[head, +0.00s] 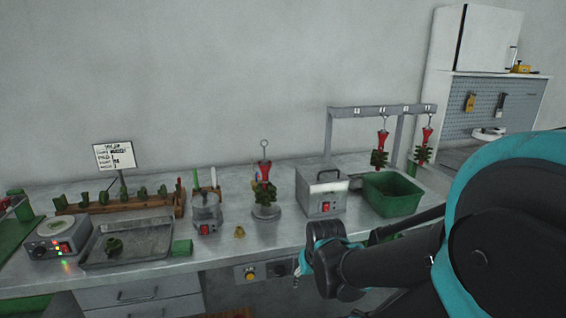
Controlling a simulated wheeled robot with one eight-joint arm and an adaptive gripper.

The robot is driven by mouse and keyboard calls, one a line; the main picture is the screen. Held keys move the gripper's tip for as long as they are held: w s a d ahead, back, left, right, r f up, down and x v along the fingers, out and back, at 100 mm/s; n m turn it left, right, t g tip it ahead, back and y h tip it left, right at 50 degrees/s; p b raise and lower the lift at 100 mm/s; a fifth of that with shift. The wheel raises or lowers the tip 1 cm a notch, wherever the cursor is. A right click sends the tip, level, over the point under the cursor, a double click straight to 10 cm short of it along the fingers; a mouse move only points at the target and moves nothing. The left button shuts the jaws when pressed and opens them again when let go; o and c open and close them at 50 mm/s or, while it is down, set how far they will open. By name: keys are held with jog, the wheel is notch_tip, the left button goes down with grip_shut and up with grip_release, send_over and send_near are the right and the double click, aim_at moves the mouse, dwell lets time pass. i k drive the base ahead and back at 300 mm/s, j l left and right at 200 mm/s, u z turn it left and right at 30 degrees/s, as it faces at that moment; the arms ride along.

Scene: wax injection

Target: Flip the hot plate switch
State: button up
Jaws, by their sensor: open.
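A grey box with a round pale top, which looks like the hot plate (42,244), stands at the left end of the bench. Its front has a dark knob, a red switch (64,248) and small lit lights. The switch's position is too small to tell. A small pot unit (206,216) and a metal box (318,196) also carry red switches, so I cannot be fully sure which is the hot plate. My gripper (299,264) is at the bench's front edge, right of centre, far from the left box. It is open and seems empty; its fingers are small and partly hidden.
A metal tray (153,246) holding a green piece lies right of the left box. A wooden rack (70,208) with green pieces stands behind. A red-and-green wax tree (264,185) stands mid-bench. A green bin (375,199) sits under a hanging rack (345,111) at right.

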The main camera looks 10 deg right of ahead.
aim_at(65, 246)
jog(key=u, duration=1.5)
jog(key=i+l+u, duration=0.15)
jog(key=i, duration=0.35)
jog(key=l, duration=0.1)
